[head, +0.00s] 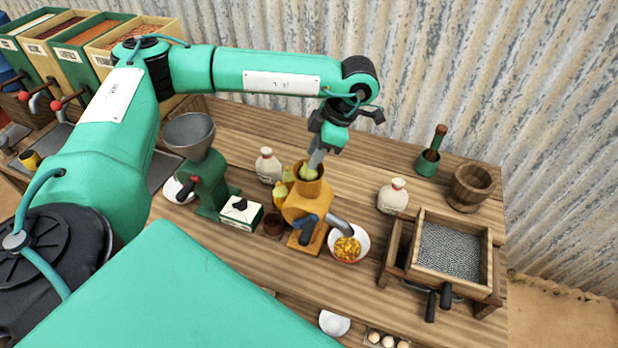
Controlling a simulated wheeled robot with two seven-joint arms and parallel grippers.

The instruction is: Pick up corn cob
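An orange hand-cranked machine (296,205) with a round brown hopper stands mid-table. A yellow-green thing (307,173), perhaps a corn cob, shows at the hopper's mouth. More yellow-green shapes that look like corn cobs (280,194) stand just left of the machine, partly hidden by it. My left gripper (315,162) points down over the hopper, its grey fingers close together at the yellow-green thing. Whether they grip it is too small to tell. My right gripper is out of view.
A bowl of yellow kernels (348,246) sits under the machine's spout. White jugs (268,166) (393,196) stand behind and to the right. A green grinder (206,185) is left, a wooden sieve box (448,252) right. Table between the right jug and machine is clear.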

